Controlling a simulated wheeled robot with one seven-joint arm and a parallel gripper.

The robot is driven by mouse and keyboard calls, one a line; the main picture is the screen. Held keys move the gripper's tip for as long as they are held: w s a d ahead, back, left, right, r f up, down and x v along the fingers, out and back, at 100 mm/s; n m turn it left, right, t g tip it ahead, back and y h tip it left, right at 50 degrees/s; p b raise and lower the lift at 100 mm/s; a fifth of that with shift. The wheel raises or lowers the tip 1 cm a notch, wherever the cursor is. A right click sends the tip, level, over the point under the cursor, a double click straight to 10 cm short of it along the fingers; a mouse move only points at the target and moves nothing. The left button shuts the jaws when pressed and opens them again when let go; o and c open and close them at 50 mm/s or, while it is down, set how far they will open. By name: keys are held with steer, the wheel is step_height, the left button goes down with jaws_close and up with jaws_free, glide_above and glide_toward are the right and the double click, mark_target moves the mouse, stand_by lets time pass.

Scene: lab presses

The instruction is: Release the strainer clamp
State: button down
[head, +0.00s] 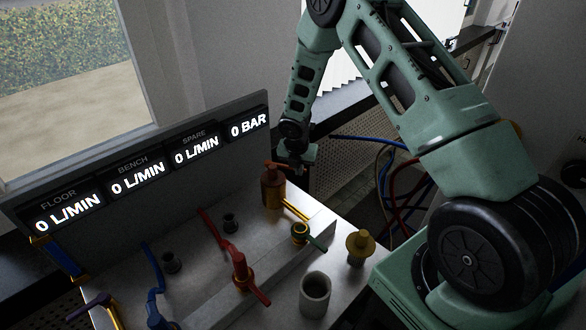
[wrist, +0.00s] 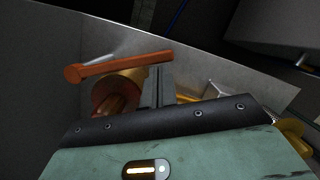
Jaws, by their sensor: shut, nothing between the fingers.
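A copper-coloured cylinder (head: 272,190) stands at the back right of the bench, with an orange lever across its top; it looks like the strainer and its clamp. In the wrist view the orange lever (wrist: 122,65) lies nearly level across the picture above the cylinder (wrist: 118,92). My gripper (head: 296,168) is just right of the cylinder's top in the head view. In the wrist view its fingers (wrist: 158,80) are shut and empty, close to the lever's right end. I cannot tell whether they touch the lever. The cylinder's lower part is hidden in the wrist view.
A display panel (head: 150,165) reading zeros stands behind the bench (head: 195,285). Red (head: 238,270) and blue (head: 155,300) levered valves, a green-handled brass valve (head: 300,233), a grey cup (head: 315,293) and a brass fitting (head: 360,246) crowd the bench. Hoses hang at right.

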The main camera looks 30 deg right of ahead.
steer(key=w+d+n+p, duration=0.1)
steer(key=n+p, duration=0.1)
steer(key=w+d+n+y+p, duration=0.1)
steer(key=d+n+p, duration=0.1)
steer(key=shift+w+d+t, duration=0.2)
steer(key=shift+w+t, duration=0.1)
steer(key=shift+w, duration=0.05)
steer(key=shift+a, duration=0.75)
